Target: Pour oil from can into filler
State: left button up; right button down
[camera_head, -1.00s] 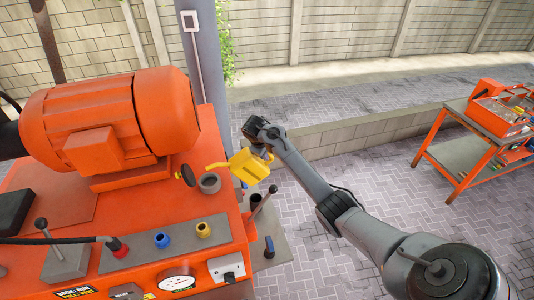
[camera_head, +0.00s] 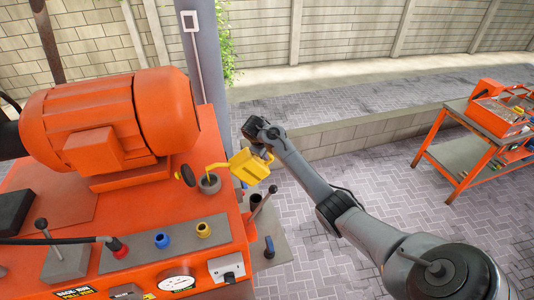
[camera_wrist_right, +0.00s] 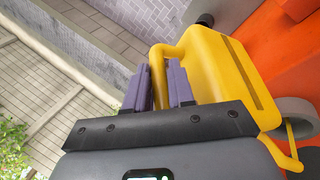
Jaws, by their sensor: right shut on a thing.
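The yellow oil can (camera_head: 249,167) is in my right gripper (camera_head: 266,155), tilted, with its spout pointing left over the grey round filler (camera_head: 209,184) on the orange machine. The spout tip is at or just inside the filler mouth; I cannot tell if it touches, and no oil shows. In the right wrist view the purple fingers (camera_wrist_right: 159,88) are shut on the handle of the can (camera_wrist_right: 222,68). The filler (camera_wrist_right: 292,112) shows there at the right edge. A dark round cap (camera_head: 187,175) stands open beside the filler. My left gripper is not in view.
The orange motor (camera_head: 110,120) stands left of the filler. A lever (camera_head: 263,202) and a dark cup-like opening (camera_head: 255,201) are close below the can. An orange cart (camera_head: 480,140) stands far right. Paved floor (camera_head: 350,175) between is clear.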

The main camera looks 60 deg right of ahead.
jog(key=shift+w+a+r+g+h, duration=0.1)
jog(key=shift+r+g+h, duration=0.15)
jog(key=shift+r, duration=0.45)
jog(key=shift+w+a+r+g+h, duration=0.15)
jog(key=shift+r+h, duration=0.2)
jog(key=shift+r, duration=0.35)
jog(key=shift+w+a+r+n+g+h, duration=0.2)
jog(key=shift+r+h, duration=0.1)
jog(key=shift+r, duration=0.4)
jog(key=shift+w+a+r+n+g+h, duration=0.1)
jog(key=shift+a+r+g+h, duration=0.15)
jog(key=shift+r, duration=0.4)
dwell(5.2)
